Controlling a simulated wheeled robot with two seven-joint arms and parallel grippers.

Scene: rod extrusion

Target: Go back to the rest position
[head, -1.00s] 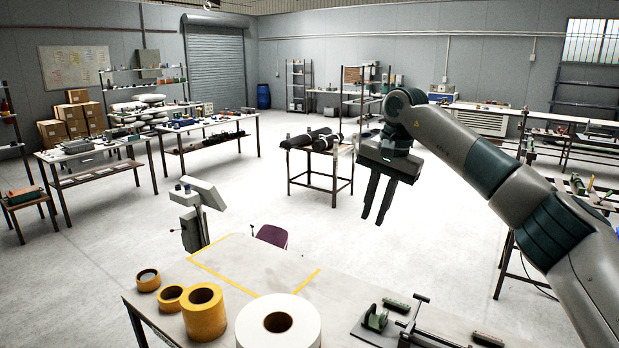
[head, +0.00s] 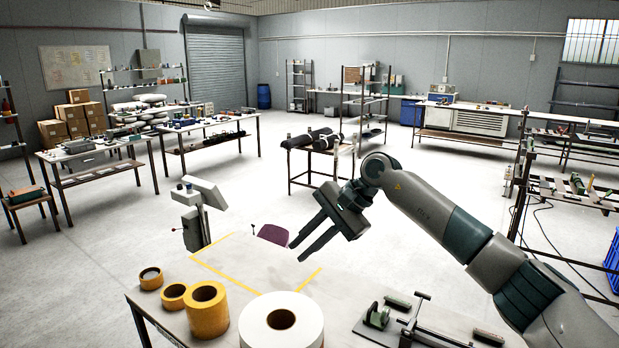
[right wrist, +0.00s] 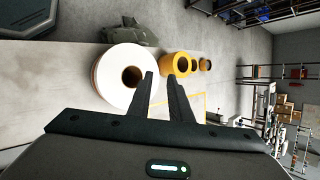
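My right gripper (head: 296,253) hangs in the air above the far part of the near table (head: 262,272). Its two dark fingers point down and to the left, with a gap between them and nothing in it. In the right wrist view the fingers (right wrist: 160,75) are also apart and empty. They show in front of the large white roll (right wrist: 108,78) and a yellow roll (right wrist: 176,64), with no contact visible. My left gripper is in neither view.
The near table holds a white roll (head: 281,322), several yellow tape rolls (head: 205,311) and a clamp-like tool (head: 376,315). A grey device (head: 195,228) and a purple seat (head: 272,234) stand beyond it. A table with black rolls (head: 318,142) stands farther back. Open floor lies between.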

